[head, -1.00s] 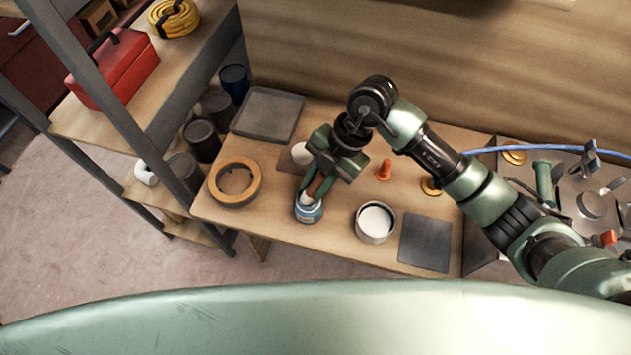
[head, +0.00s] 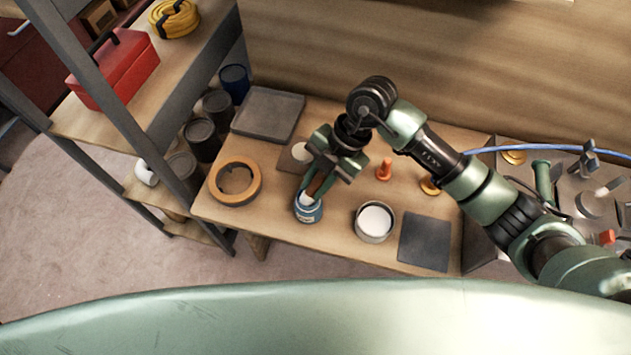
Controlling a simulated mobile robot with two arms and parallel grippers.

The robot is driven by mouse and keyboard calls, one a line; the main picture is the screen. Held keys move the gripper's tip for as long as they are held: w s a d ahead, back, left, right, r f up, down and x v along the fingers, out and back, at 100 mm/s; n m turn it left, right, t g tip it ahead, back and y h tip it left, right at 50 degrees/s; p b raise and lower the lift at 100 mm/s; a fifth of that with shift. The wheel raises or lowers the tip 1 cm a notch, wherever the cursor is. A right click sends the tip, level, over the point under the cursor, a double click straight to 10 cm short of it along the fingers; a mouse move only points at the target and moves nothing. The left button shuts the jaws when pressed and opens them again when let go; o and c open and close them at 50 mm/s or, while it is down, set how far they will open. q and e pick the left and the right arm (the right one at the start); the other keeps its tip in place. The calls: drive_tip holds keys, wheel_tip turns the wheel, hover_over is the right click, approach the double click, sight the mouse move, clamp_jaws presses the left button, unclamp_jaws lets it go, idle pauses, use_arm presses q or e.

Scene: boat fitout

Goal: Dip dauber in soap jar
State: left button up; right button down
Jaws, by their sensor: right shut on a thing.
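The soap jar (head: 309,212) is a small blue jar with a pale label, standing near the front edge of the wooden bench. My right gripper (head: 323,184) is above and just behind it, shut on the dauber (head: 318,187), which has a brownish handle. The dauber slants down toward the jar mouth, and a whitish part shows at the mouth. I cannot tell how deep the tip is in the jar, as the fingers hide part of it. My left gripper is not in view.
An orange-brown ring (head: 235,183) lies left of the jar. A white-filled tin (head: 374,221) and a dark square mat (head: 425,241) lie right. A grey tray (head: 268,114) is behind. An orange peg-like piece (head: 384,169) stands right of the gripper. A shelf with a red toolbox (head: 116,67) is left.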

sight(315, 178)
drive_tip(key=shift+f, duration=0.1)
wheel_tip(315, 178, up, 7)
drive_tip(key=p, duration=0.6)
idle(0.4)
idle(0.7)
